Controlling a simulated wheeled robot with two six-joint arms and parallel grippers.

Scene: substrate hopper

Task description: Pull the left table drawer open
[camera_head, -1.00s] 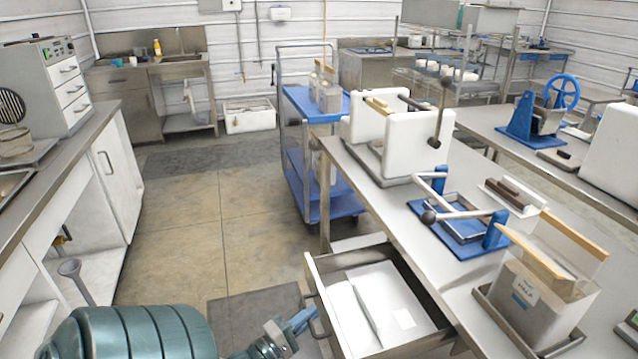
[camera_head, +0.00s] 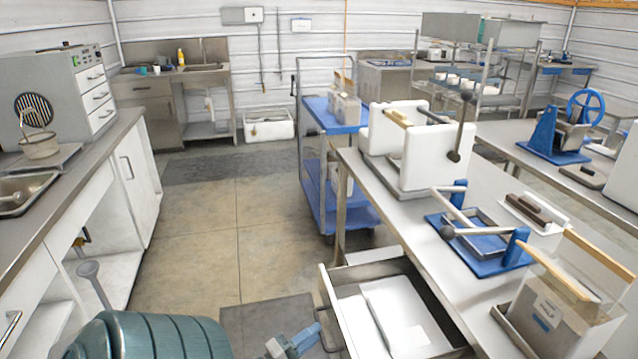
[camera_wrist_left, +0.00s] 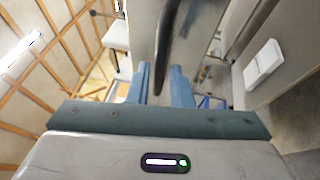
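The left table drawer (camera_head: 358,297) is pulled well out from under the steel table and shows white sheets inside. Its dark handle (camera_head: 326,326) is on the drawer front. My left gripper (camera_head: 312,336) is at the handle, with its blue fingers pointing toward it. In the left wrist view the dark handle (camera_wrist_left: 176,45) runs down between the two blue fingers (camera_wrist_left: 163,85), which stand apart with a gap showing beside the bar. Contact is hard to judge. My right gripper is not in view.
The steel table (camera_head: 400,232) carries a white press (camera_head: 415,150), a blue frame (camera_head: 480,243) and a clear container (camera_head: 560,310). A blue cart (camera_head: 335,215) stands beyond the drawer. A counter (camera_head: 75,165) runs along the left. The floor aisle between (camera_head: 205,220) is free.

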